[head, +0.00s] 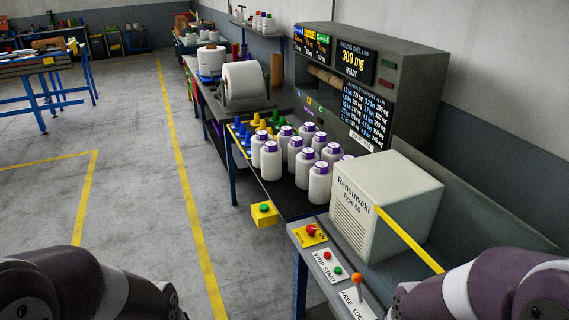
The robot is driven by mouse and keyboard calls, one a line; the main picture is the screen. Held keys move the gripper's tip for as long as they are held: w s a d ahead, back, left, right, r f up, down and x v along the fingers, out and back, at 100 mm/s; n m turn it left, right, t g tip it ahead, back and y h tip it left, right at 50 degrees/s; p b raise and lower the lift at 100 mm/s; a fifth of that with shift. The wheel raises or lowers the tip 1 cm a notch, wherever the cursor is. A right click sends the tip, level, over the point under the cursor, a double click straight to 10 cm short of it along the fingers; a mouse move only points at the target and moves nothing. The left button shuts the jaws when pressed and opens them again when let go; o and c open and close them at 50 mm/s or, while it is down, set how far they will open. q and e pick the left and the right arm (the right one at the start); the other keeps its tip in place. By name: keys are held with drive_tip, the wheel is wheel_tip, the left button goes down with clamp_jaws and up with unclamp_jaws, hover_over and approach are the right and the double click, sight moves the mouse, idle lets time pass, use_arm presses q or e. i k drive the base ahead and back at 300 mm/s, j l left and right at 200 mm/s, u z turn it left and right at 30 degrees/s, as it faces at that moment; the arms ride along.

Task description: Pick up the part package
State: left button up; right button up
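I cannot tell for sure which object is the part package. Several upright white bottle-like bobbins with purple tops (271,160) stand close together on the dark bench. A large white yarn roll (246,82) lies on its side in a grey holder farther back, and another white roll (211,60) stands behind it. Purple links of my arms show in the bottom left and bottom right corners. Neither gripper shows, and nothing held is visible.
A white Rensuwaki box (384,204) stands on the near bench, crossed by a yellow strip. Buttons and an orange-knobbed lever (357,285) are at its front edge. A grey cabinet with displays (371,80) stands behind the bobbins.

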sight(271, 154)
drive_tip(key=i+z, duration=0.1)
drive_tip(key=z, duration=0.3)
drive_tip(key=i+j+z, duration=0.1)
drive_tip(key=z, duration=0.3)
drive_tip(key=j+z, duration=0.15)
drive_tip(key=z, duration=0.25)
drive_tip(key=i+j+z, duration=0.1)
drive_tip(key=z, duration=0.25)
drive_tip(key=i+j+z, duration=0.2)
drive_tip(key=j+z, duration=0.2)
drive_tip(key=j, duration=0.7)
drive_tip(key=j+z, duration=0.4)
drive_tip(key=j, duration=0.7)
drive_tip(key=j+z, duration=0.4)
drive_tip(key=j, duration=0.7)
drive_tip(key=k+j, duration=0.1)
drive_tip(key=j, duration=1)
drive_tip(key=k+j, duration=0.15)
drive_tip(key=j, duration=0.4)
drive_tip(key=k+j, duration=0.1)
drive_tip(key=j, duration=0.45)
